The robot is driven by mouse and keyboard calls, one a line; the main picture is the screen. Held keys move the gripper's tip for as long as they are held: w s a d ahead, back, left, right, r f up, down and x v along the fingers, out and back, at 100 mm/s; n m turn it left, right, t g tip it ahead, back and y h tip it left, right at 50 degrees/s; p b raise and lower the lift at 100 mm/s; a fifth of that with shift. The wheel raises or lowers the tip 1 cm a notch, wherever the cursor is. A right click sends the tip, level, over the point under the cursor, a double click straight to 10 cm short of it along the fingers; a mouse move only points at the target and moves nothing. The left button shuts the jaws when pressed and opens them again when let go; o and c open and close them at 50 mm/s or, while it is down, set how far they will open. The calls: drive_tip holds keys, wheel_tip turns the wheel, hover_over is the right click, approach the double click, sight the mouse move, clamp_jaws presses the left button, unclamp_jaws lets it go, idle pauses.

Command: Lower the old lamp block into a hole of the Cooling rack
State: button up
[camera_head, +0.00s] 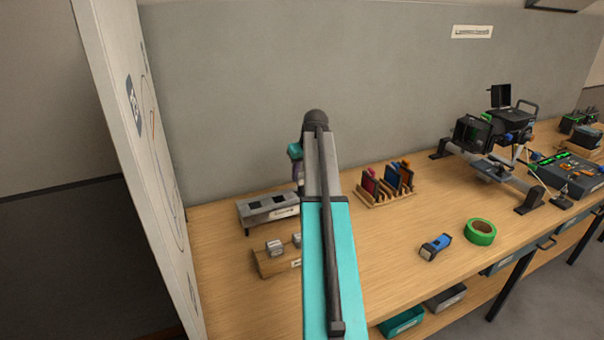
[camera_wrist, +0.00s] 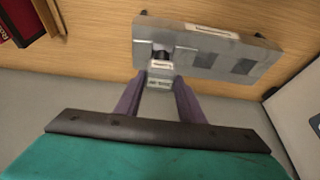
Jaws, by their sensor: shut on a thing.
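The grey Cooling rack (camera_wrist: 220,42) shows in the wrist view as a long metal box on short feet, with dark square holes in its top. It also shows in the head view (camera_head: 259,217), at the back left of the bench. My gripper (camera_wrist: 160,84) is shut on the old lamp block (camera_wrist: 159,72), a small grey block with a pale label. The block is at the rack's left hole in the wrist view. I cannot tell whether its lower end is inside the hole. Two other holes look empty. In the head view my arm hides the block.
A wooden holder (camera_head: 264,264) with small grey blocks stands in front of the rack. A wooden rack (camera_head: 385,199) of coloured slides stands to the right. Green tape (camera_head: 480,232) and a blue-black tool (camera_head: 435,246) lie further right. A white panel (camera_head: 140,150) borders the bench's left.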

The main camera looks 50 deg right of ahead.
sight(302, 182)
drive_tip(key=shift+f+b, duration=0.4)
drive_tip(key=shift+f, duration=0.65)
idle(0.4)
drive_tip(key=shift+f, duration=0.35)
drive_tip(key=shift+f+b, duration=0.35)
drive_tip(key=shift+f, duration=0.35)
idle(0.7)
drive_tip(key=o, duration=1.6)
drive_tip(key=shift+o, duration=0.2)
drive_tip(key=shift+r, duration=0.15)
drive_tip(key=shift+r+p, duration=2.2)
drive_tip(key=shift+r, duration=1.65)
drive_tip(key=shift+s, duration=0.15)
